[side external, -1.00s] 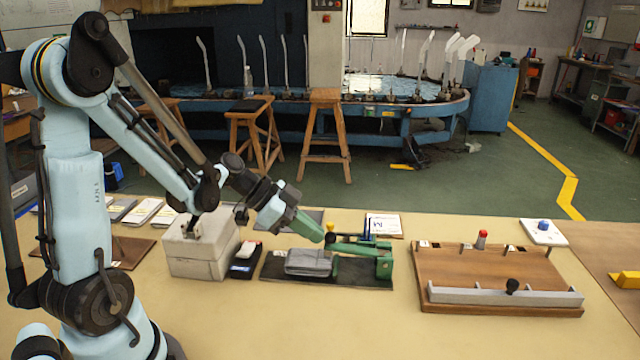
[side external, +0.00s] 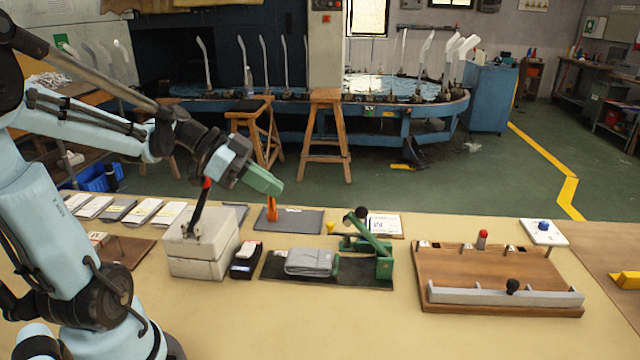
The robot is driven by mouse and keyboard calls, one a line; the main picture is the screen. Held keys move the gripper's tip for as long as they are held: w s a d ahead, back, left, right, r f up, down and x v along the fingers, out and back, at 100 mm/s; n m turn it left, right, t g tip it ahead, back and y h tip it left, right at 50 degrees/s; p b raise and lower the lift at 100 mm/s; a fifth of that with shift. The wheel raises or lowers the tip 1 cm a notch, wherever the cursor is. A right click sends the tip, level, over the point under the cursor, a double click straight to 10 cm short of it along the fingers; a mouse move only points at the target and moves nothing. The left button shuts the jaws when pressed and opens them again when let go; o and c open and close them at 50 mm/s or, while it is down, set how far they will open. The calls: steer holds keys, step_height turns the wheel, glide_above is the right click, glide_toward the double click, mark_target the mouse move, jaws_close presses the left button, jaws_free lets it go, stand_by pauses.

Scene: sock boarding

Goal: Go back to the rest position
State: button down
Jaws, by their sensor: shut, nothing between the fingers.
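My gripper (side external: 281,188), with green fingers, is shut and empty. It hangs in the air above the back of the table, higher than the grey block and to its right. Below it, an orange upright piece (side external: 272,208) stands on a dark mat (side external: 300,222), apart from the fingertips. A green lever device (side external: 376,258) with a black knob stands on a black mat (side external: 350,281), its arm tilted up to the left. A folded grey cloth stack (side external: 310,262) lies on that mat beside it.
A grey block (side external: 198,266) with an upright black red-tipped lever (side external: 201,207) stands below my arm. A black box (side external: 245,262) is beside it. A wooden board (side external: 497,275) with a grey rail lies at right. Card stacks (side external: 142,211) lie at left. The table (side external: 330,325) is clear in front.

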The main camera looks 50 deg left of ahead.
steer(key=s+d+f+n+y, duration=0.2)
steer(key=d+f+n+y, duration=0.2)
steer(key=d+n+y, duration=0.3)
steer(key=shift+d+n+g, duration=0.4)
steer(key=shift+d+n, duration=0.2)
steer(key=shift+d, duration=0.9)
stand_by(0.6)
